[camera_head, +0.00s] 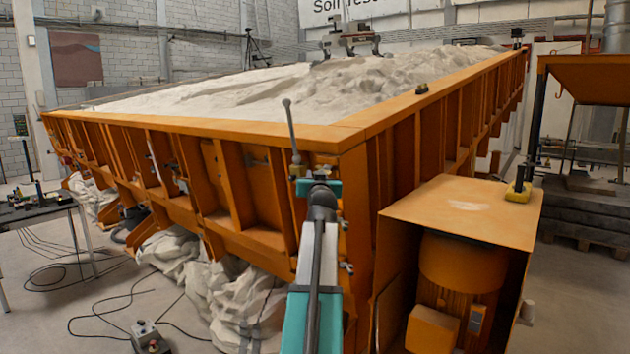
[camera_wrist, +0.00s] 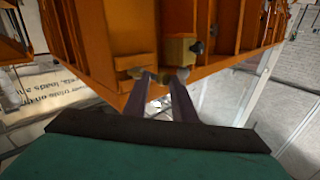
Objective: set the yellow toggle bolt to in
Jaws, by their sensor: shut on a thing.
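The yellow toggle bolt shows in the wrist view as a dull yellow block (camera_wrist: 180,52) on the orange sandbed frame, with a small dark knob at its side. My gripper (camera_wrist: 166,75) is shut, its fingertips at the block's lower edge; the exact grip is too small to make out. In the head view a small yellowish part (camera_head: 297,171) sits at the sandbed's near corner, beside the end of my arm. A grey rod with a ball tip (camera_head: 288,112) rises from there. My teal arm hides the fingers in the head view.
The orange sandbed (camera_head: 250,132) has ribbed walls close around my arm. An orange motor housing (camera_head: 465,208) stands at right with a yellow and black item (camera_head: 518,190) on top. White sacks (camera_head: 235,300) and cables lie below. A table (camera_head: 40,210) stands at left.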

